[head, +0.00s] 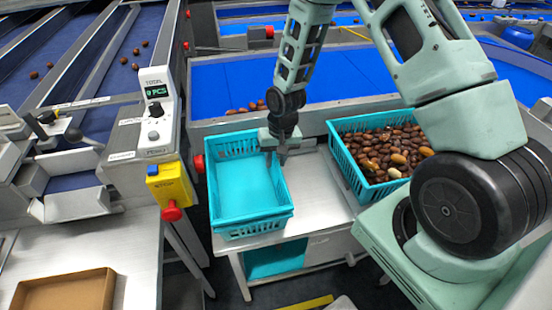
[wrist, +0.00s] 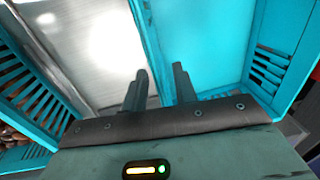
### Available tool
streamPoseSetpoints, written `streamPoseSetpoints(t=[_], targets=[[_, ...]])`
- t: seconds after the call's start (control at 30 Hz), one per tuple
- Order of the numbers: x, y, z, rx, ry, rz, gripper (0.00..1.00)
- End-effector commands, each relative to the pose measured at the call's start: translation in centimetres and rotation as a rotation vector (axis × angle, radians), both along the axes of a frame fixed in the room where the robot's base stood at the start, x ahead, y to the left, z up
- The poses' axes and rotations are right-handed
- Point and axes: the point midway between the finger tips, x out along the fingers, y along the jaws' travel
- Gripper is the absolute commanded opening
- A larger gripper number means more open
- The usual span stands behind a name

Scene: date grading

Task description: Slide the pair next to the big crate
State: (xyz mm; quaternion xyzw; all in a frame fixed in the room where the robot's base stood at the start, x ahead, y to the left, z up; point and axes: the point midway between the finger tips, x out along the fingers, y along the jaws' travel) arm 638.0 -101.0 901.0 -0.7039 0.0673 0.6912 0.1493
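The pair looks like two nested empty teal crates (head: 245,218) on the metal bench, left of the big crate; it fills the right of the wrist view (wrist: 287,40). The big teal crate (head: 347,168), full of brown dates, stands to its right, with a strip of bare bench between them. Its slotted wall shows at left in the wrist view (wrist: 40,75). My gripper (head: 283,160) is at the pair's right wall. In the wrist view its two fingers (wrist: 161,77) stand apart on either side of that wall, with a visible gap.
The bare bench strip (head: 312,180) between the crates is clear. A blue conveyor (head: 220,85) with a few dates runs behind. A yellow stop box (head: 170,185) with a red button stands close left of the pair. A brown tray (head: 65,292) lies at lower left.

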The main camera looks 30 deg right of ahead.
Motion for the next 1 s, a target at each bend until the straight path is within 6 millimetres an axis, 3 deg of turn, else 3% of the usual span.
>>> streamPoseSetpoints(t=[0.03, 0.1, 0.37, 1.0], targets=[[0.0, 0.0, 0.0, 0.000, 0.000, 0.000, 0.15], [0.0, 0.0, 0.0, 0.000, 0.000, 0.000, 0.00], [0.0, -0.2, 0.0, 0.000, 0.000, -0.001, 0.00], [-1.0, -3.1, 0.1, 0.000, 0.000, 0.000, 0.00]])
